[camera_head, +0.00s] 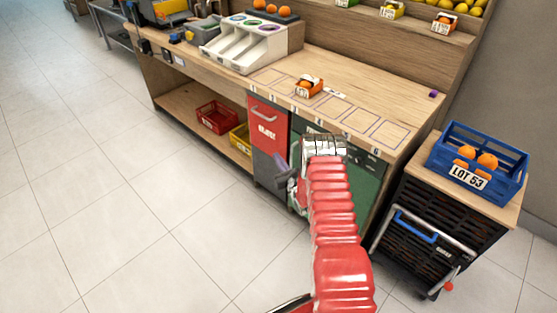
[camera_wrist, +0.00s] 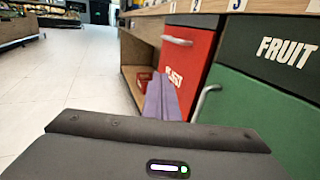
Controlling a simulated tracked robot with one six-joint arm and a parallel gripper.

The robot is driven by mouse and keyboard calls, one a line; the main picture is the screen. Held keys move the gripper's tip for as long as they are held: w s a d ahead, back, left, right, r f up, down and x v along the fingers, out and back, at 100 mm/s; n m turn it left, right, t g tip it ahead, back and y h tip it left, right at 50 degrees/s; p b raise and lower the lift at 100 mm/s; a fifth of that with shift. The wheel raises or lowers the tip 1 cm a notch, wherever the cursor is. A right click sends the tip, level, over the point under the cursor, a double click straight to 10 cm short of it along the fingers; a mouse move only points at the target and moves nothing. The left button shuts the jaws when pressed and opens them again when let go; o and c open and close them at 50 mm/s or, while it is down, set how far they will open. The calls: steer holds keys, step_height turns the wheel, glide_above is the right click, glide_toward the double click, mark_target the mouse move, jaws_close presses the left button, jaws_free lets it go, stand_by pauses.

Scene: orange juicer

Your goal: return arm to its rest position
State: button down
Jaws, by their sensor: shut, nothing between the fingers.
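My red arm reaches up from the bottom of the head view. My gripper (camera_head: 281,165) is beyond its wrist, in front of the counter's lower cabinets and below the worktop. In the wrist view, its purple-grey fingers (camera_wrist: 163,98) are together and hold nothing. The fingers appear over the floor and the shelf opening, left of the red drawer front. I cannot tell the exact gap to the cabinet fronts.
The wooden counter (camera_head: 352,128) carries a small box of oranges (camera_head: 309,86) and a white sorter (camera_head: 243,45). A red cabinet front (camera_head: 267,131) and a green one (camera_head: 366,187) are close. A blue crate (camera_head: 506,184) stands right on a cart. Floor at left is clear.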

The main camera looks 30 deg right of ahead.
stand_by(0.3)
steer(key=s+a+f+n+g+y, duration=0.2)
steer(key=a+n+y, duration=0.1)
steer(key=a, duration=0.3)
steer(key=s+a+f+n+g+y, duration=0.2)
steer(key=s+a+n+y, duration=0.1)
steer(key=a+y, duration=0.15)
steer(key=s+a+r+n+g+y, duration=0.5)
steer(key=s+a+r+n+g, duration=0.4)
steer(key=s+a+r+n, duration=0.45)
steer(key=s+r+n+h, duration=1.1)
steer(key=s+r+n, duration=0.6)
steer(key=s+r, duration=1)
step_height(320, 180, up, 4)
steer(key=shift+s+a+f+t, duration=0.15)
steer(key=shift+a+f+t, duration=0.15)
steer(key=shift+a, duration=0.1)
